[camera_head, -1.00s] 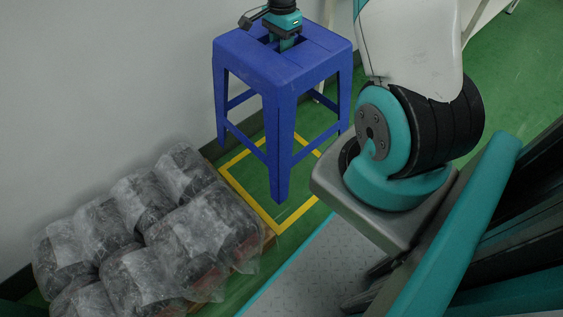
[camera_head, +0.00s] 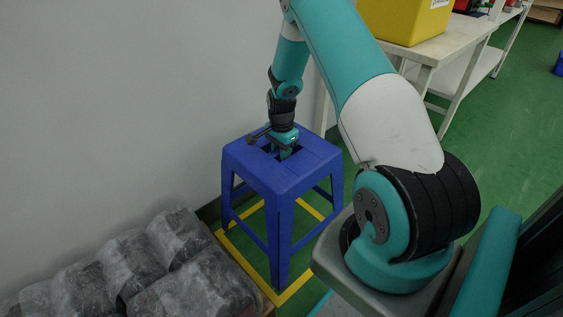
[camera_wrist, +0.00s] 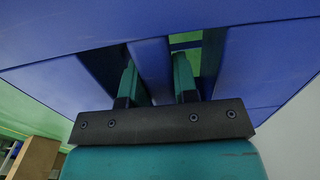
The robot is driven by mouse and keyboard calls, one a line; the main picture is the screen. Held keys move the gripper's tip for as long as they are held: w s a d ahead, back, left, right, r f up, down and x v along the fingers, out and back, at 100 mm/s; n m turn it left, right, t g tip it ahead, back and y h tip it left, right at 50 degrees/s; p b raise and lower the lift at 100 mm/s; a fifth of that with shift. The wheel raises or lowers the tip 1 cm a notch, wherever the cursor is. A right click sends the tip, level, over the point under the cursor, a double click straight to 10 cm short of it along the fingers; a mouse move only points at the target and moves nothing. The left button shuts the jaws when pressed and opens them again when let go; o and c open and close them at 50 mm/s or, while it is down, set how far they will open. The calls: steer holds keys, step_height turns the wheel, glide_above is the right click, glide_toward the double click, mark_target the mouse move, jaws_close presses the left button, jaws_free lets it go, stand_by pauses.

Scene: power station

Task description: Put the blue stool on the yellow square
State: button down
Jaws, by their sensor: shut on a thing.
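The blue stool (camera_head: 270,175) stands upright over the yellow square (camera_head: 245,267), a yellow outline on the green floor. Its visible leg ends appear within the outline. I cannot tell for sure whether the feet touch the floor or hang just above it. My gripper (camera_head: 285,152) comes down from above onto the seat. In the wrist view, the two fingers of my gripper (camera_wrist: 157,72) reach into slots in the seat and are shut on the blue bar between them. The stool's far leg is mostly hidden.
Several plastic-wrapped dark bundles (camera_head: 125,265) lie on a pallet at the left of the square. A pale wall (camera_head: 110,100) runs behind. A white table (camera_head: 440,50) with a yellow bin (camera_head: 405,18) stands at the back right. Green floor is open at far right.

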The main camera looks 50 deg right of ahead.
steer(key=shift+f+b, duration=0.45)
steer(key=shift+f, duration=1.55)
steer(key=c, duration=0.9)
jaws_free()
